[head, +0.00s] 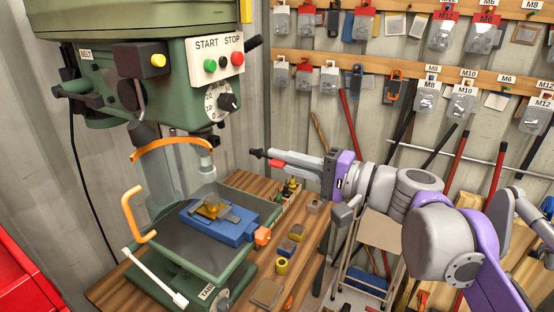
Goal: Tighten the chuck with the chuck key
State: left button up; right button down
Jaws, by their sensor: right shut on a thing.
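The green drill press (140,90) stands at the left with a START/STOP panel. Its chuck area is behind a clear guard (185,168) with an orange edge, and I cannot make out the chuck clearly. My right gripper (279,158) is to the right of the guard, above the bench, pointing left. It is shut on a small dark tool, apparently the chuck key (258,153), whose tip sticks out to the left, apart from the press. A red part shows by the fingertips. My left gripper is not in view.
A blue vise (222,226) with a brass-coloured piece sits on the press table. An orange handle (132,212) and a white lever stick out at the left. The wooden bench (312,232) holds small blocks and a rack.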

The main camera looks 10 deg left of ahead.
aim_at(261, 154)
jog(key=shift+w+a, duration=0.2)
jog(key=shift+a, duration=0.2)
jog(key=x, duration=0.4)
jog(key=shift+a+b, duration=0.15)
jog(key=shift+b, duration=0.15)
jog(key=shift+w+a, duration=0.25)
jog(key=shift+a, duration=0.35)
pick_arm(q)
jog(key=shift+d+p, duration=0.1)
jog(key=shift+p, duration=0.2)
pick_arm(e)
jog(key=shift+w+a, duration=0.3)
jog(key=shift+a, duration=0.15)
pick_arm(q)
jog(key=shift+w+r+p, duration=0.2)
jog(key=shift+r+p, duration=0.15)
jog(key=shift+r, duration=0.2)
pick_arm(e)
jog(key=shift+s+a, duration=0.1)
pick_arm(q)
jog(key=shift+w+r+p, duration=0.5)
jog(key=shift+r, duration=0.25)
pick_arm(e)
jog(key=shift+x, duration=0.8)
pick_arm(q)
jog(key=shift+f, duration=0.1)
pick_arm(e)
jog(key=shift+f, duration=0.1)
